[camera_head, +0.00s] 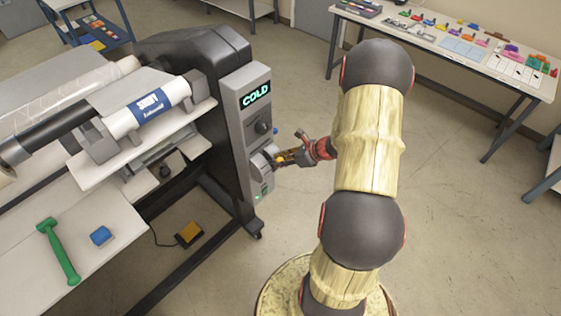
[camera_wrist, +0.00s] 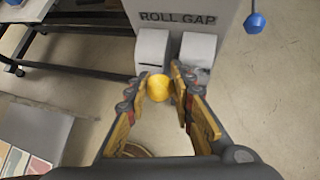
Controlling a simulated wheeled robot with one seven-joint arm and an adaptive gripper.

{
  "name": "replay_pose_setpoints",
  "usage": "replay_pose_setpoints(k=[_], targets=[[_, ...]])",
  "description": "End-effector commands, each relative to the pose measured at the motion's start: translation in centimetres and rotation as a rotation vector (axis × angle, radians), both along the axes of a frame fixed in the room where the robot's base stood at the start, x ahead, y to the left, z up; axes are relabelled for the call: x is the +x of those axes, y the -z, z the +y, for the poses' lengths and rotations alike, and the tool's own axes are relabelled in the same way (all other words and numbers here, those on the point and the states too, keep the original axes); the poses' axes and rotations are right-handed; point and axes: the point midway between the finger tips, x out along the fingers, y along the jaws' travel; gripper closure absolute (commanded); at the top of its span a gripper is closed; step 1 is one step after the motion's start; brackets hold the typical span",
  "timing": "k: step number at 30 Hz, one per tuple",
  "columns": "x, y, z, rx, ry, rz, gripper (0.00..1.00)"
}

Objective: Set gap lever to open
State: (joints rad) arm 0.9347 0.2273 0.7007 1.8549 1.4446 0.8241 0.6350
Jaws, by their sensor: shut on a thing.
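The gap lever ends in a yellow ball knob (camera_wrist: 158,87), which sits between my fingertips under the "ROLL GAP" label. My gripper (camera_head: 287,158) reaches the end panel from the right and is shut on this knob; its fingers also show in the wrist view (camera_wrist: 160,90). The lever's shaft is mostly hidden, and I cannot tell its exact angle. The grey end panel (camera_head: 232,106) of the laminator carries a green "COLD" display (camera_head: 255,95) and a dark dial (camera_head: 262,127) above the lever.
A blue knob (camera_wrist: 255,22) stands out at the panel's right side. A green hammer-shaped tool (camera_head: 60,252) and a blue block (camera_head: 101,236) lie on the front table. A yellow foot pedal (camera_head: 189,234) is on the floor under the machine. Floor right of my arm is clear.

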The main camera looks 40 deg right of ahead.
Motion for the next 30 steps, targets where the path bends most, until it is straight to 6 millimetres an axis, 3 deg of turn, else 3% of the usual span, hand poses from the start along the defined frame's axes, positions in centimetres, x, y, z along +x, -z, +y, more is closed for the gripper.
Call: replay_pose_setpoints(k=[11, 12, 22, 30], targets=[[0.35, -0.49, -0.23, -0.003, 0.001, -0.009, 1.0], [0.37, -0.5, -0.23, -0.003, 0.001, -0.009, 0.77], [0.21, -0.29, -0.12, -0.001, 0.001, -0.006, 0.58], [0.12, -0.22, -0.09, -0.001, 0.001, -0.003, 0.57]])
